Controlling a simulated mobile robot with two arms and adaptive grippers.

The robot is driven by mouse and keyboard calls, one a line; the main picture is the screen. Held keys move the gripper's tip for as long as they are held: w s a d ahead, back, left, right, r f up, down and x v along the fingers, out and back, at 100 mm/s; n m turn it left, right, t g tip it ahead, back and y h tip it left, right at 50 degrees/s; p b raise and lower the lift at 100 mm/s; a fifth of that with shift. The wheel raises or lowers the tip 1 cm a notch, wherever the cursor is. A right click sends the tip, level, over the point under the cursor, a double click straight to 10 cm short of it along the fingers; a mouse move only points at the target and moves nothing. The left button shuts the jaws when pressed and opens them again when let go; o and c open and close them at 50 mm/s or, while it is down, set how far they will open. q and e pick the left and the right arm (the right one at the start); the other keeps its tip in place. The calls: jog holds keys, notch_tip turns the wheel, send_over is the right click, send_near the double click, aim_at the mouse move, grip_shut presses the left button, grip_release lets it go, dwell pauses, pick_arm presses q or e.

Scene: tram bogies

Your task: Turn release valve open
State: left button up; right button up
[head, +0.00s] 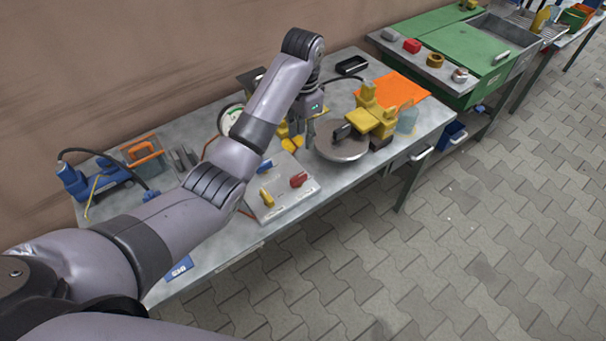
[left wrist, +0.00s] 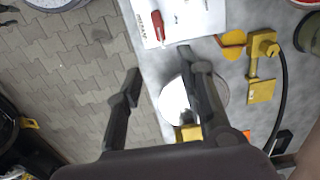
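A pale panel (head: 268,208) lies on the grey workbench with three small handles: blue (head: 265,166), red (head: 299,179) and yellow (head: 267,198). I cannot tell by label which is the release valve. In the left wrist view the panel (left wrist: 200,18) is at the top, with the red handle (left wrist: 158,25) near its edge; its lettering is too small to read. My left gripper (head: 309,133) is above the bench, beyond the panel. In the left wrist view its fingers (left wrist: 158,78) are spread apart with nothing between them. My right gripper is not in view.
A round metal disc (head: 342,145) and a yellow device (head: 370,118) stand right of the panel. A blue tool (head: 85,180), an orange cloth (head: 393,91) and a blue bottle (head: 407,119) are also on the bench. The paved floor (head: 470,240) in front is clear.

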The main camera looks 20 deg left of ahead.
aim_at(303, 174)
pick_arm(q)
notch_tip(303, 174, down, 16)
jog(key=shift+f, duration=0.25)
dwell(0.3)
grip_shut()
dwell(0.4)
